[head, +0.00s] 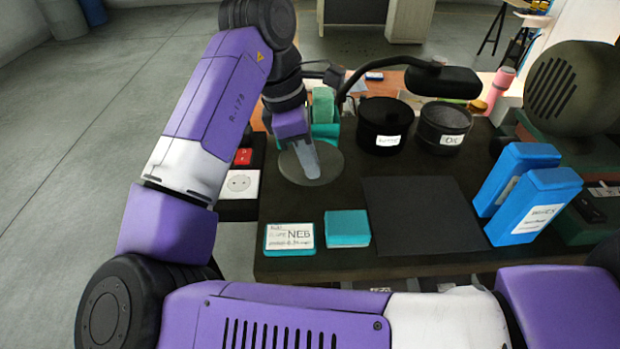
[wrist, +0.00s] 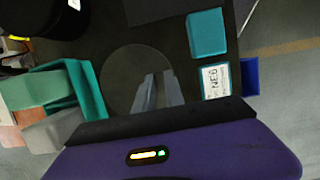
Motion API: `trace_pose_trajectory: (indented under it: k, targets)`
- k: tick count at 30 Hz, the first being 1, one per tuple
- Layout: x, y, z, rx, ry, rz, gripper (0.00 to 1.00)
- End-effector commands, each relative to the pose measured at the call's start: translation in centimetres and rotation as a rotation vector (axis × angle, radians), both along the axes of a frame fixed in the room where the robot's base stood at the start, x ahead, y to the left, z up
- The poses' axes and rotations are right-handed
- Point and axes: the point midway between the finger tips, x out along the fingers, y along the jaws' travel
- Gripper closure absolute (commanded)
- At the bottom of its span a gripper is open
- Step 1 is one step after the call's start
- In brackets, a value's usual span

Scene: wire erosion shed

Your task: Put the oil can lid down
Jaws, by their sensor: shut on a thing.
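My gripper (head: 311,176) points down over the dark table with its fingers together, and they also show in the wrist view (wrist: 160,78). They are shut on the oil can lid (head: 333,166), a flat grey disc seen around the fingertips; its rim is also clear in the wrist view (wrist: 120,72). The gripped part is hidden by the fingers. I cannot tell whether the disc touches the tabletop. The oil can (head: 443,128), dark and round with a white label, stands right and behind. A similar labelled black can (head: 382,127) stands beside it.
A black square mat (head: 422,215) lies at table centre. Two teal boxes (head: 290,239) (head: 347,229) lie near the front edge. Blue boxes (head: 540,206) stand at right. A teal holder (wrist: 91,88) with a green block stands close to the disc. A lamp (head: 440,79) overhangs the cans.

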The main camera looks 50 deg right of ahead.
Motion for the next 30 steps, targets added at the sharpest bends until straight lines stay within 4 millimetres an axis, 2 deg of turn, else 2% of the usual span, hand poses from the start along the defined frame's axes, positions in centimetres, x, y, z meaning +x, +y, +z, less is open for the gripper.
trace_pose_trajectory:
  k: [5, 13, 24, 25, 27, 28, 30]
  targets:
    - [0.0, 0.0, -1.0, -0.001, 0.002, 0.001, 1.00]
    - [0.0, 0.0, -4.5, 0.000, 0.001, 0.001, 1.00]
    - [0.0, 0.0, -4.9, -0.001, 0.002, 0.000, 1.00]
    - [0.0, 0.0, -4.9, -0.001, 0.002, 0.000, 0.84]
    - [0.0, 0.0, -4.9, -0.001, 0.001, 0.000, 0.70]
    - [0.0, 0.0, -4.9, -0.001, 0.001, 0.000, 0.65]
    - [0.0, 0.0, -4.9, -0.001, 0.001, 0.000, 0.64]
